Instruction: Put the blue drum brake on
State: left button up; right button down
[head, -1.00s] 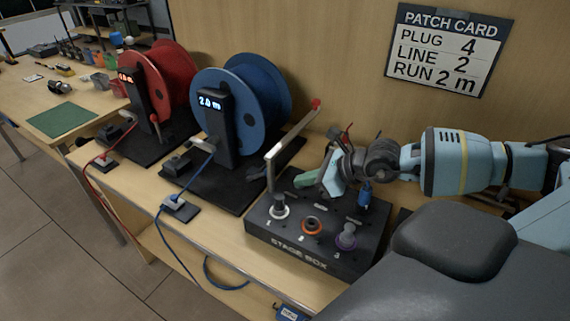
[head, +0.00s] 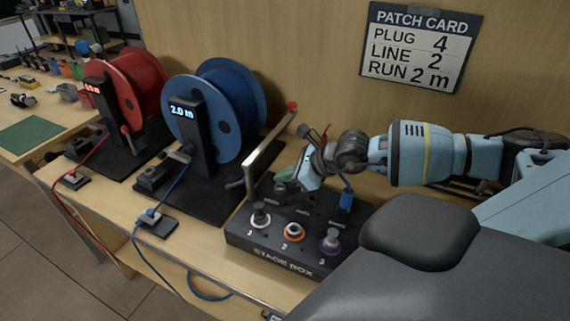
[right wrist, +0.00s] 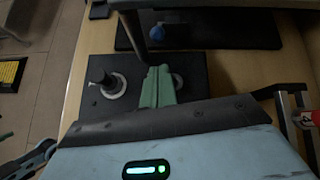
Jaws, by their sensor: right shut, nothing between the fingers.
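The blue drum (head: 230,100) stands on a black base, with a post display reading 2.0 m. A dark grey lever (head: 236,184) sits low at the base's right front corner. A bent metal bar (head: 268,137) with a red tip stands between the drum and my right gripper. I cannot tell which of these is the brake. My right gripper (head: 284,188), with green fingers, is over the back of the stage box, right of the bar. Its fingers (right wrist: 157,85) are shut and empty in the right wrist view. My left gripper is not in view.
A red drum (head: 137,85) stands at the left. A blue cable runs to a small pad (head: 158,226). The bench front is mostly clear.

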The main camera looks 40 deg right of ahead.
aim_at(264, 192)
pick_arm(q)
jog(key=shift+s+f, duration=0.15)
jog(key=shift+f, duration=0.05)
pick_arm(e)
jog(key=x, duration=0.7)
jog(key=shift+w+a+f, duration=0.1)
jog(key=shift+w+f, duration=0.05)
jog(key=shift+f, duration=0.1)
